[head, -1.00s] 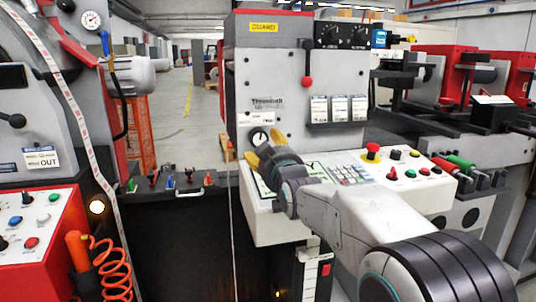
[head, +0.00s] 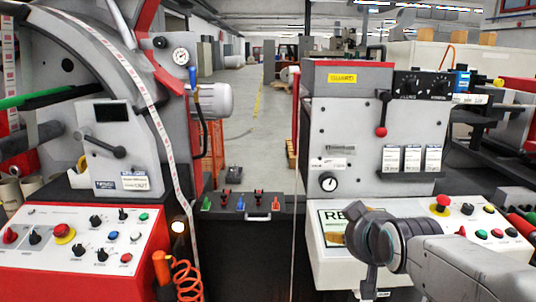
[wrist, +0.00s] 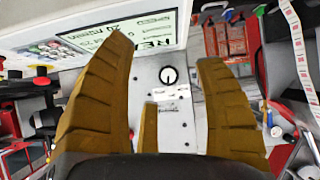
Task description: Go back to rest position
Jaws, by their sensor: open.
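My gripper (wrist: 160,110) is open and empty in the wrist view, its ochre fingers spread wide with free space between them. In the head view, my gripper (head: 338,240) is at the lower right, in front of the white control panel (head: 318,268) and its display (head: 340,215), partly hidden by my own wrist. The display, with large "RE" lettering, also shows in the wrist view (wrist: 130,28), tilted, behind the left finger. Whether the fingers touch the panel cannot be told.
A red button box (head: 80,250) stands at the left. A dark box with small coloured levers (head: 243,235) fills the lower middle, beside an orange coiled hose (head: 186,278). A grey machine housing (head: 370,125) rises behind the panel. An open aisle (head: 245,110) runs away between the machines.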

